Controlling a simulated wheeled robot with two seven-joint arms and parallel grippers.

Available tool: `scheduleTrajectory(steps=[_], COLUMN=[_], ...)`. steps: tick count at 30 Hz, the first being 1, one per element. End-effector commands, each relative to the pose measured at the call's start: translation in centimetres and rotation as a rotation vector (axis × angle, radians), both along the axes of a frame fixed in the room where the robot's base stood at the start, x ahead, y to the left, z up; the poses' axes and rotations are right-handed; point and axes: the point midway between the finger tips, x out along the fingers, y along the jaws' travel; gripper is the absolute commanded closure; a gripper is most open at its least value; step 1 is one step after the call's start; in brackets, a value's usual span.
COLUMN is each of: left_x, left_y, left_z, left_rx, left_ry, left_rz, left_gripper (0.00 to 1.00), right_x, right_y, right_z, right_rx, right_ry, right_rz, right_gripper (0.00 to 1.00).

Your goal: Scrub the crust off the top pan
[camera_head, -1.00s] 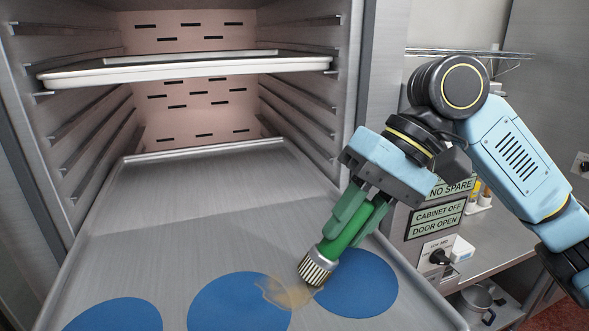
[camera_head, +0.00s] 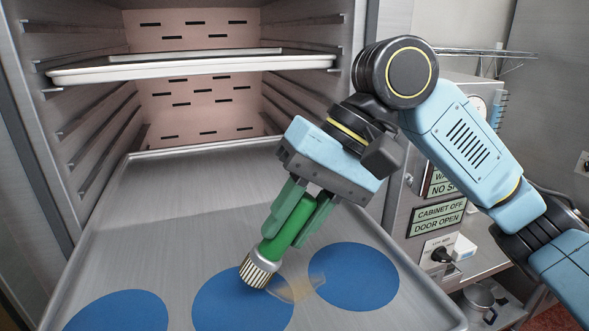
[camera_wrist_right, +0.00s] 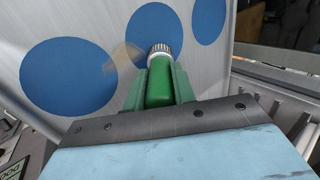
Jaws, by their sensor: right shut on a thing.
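My right gripper (camera_head: 292,222) is shut on a green-handled brush (camera_head: 286,228) with a pale, ridged bristle head. The brush is tilted, and its head is down at the upper part of the middle blue disc (camera_head: 235,305). The crust (camera_head: 304,288) is a thin, brownish smear on a metal pan (camera_head: 190,205), between the middle and right blue discs, to the right of the brush head. In the right wrist view, the brush (camera_wrist_right: 160,85) stands between the green fingers, and the crust (camera_wrist_right: 124,58) lies beside its head. My left gripper is out of view.
A steel cabinet with side rails holds another pale pan (camera_head: 190,70) higher up. Blue discs lie at the pan's right (camera_head: 353,277) and left (camera_head: 118,312). To the right are a labelled control panel (camera_head: 437,217) and a metal pot (camera_head: 480,305).

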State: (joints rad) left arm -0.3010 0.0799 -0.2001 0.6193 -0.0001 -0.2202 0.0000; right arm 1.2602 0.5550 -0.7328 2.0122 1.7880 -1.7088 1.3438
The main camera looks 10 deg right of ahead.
Motion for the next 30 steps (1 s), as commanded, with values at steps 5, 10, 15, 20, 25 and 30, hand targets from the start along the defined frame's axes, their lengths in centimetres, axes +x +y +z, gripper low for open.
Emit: scheduleTrajectory(steps=[5, 10, 15, 20, 25, 30], left_x=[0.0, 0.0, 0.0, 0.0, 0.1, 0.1], left_y=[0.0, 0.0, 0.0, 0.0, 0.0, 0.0], left_z=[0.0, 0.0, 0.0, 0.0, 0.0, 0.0], left_rx=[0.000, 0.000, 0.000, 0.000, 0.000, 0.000], left_ry=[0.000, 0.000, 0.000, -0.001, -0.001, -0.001], left_rz=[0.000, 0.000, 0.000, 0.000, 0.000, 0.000], left_gripper=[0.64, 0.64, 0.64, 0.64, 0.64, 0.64], right_x=[0.0, 0.0, 0.0, 0.0, 0.0, 0.0], right_y=[0.1, 0.1, 0.1, 0.1, 0.1, 0.1], right_z=[2.0, 3.5, 5.1, 6.3, 6.6, 6.6], right_rx=[0.003, 0.004, 0.003, 0.003, 0.002, 0.002], right_ry=[-0.005, -0.005, -0.006, -0.005, -0.003, -0.003], right_rz=[0.001, 0.002, 0.003, 0.002, 0.004, 0.004], right_gripper=[0.97, 0.97, 0.97, 0.97, 0.97, 0.97])
